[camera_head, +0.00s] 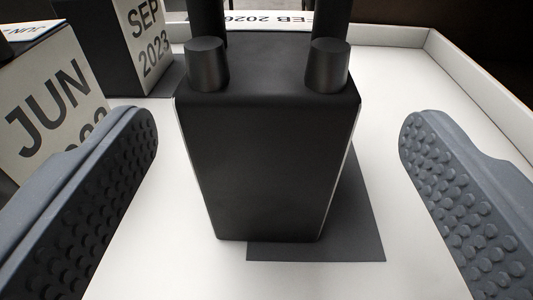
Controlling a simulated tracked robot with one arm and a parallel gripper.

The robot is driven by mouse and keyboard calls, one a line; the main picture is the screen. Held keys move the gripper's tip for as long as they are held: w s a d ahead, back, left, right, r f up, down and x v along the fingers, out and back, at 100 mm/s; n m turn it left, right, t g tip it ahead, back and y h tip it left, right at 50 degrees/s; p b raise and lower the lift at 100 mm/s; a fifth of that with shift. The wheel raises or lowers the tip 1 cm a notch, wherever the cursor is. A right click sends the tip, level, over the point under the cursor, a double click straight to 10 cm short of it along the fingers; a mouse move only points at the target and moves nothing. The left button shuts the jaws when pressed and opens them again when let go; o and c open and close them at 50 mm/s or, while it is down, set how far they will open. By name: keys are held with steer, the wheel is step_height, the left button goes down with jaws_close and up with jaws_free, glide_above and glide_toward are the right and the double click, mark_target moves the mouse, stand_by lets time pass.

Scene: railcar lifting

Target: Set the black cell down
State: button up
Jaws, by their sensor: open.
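The black cell (272,165) is a tall dark block with dark cylindrical posts on top. It stands upright in the middle of the view, on or just above a white tray floor, over part of a dark grey rectangle (355,235). My gripper (280,150) is open, with one studded grey finger on each side of the cell. White floor shows between each finger and the cell, so neither finger touches it. The cell's far side and most of its underside contact are hidden.
A block labelled JUN (45,95) stands at the left, close to the left finger. A block labelled SEP 2023 (140,45) stands behind it. The white tray's raised wall (480,85) runs along the right and back. Bare floor lies to the right of the cell.

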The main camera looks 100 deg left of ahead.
steer(key=shift+r+v, duration=0.15)
steer(key=shift+v, duration=0.95)
steer(key=shift+r+v, duration=0.2)
steer(key=shift+v, duration=0.9)
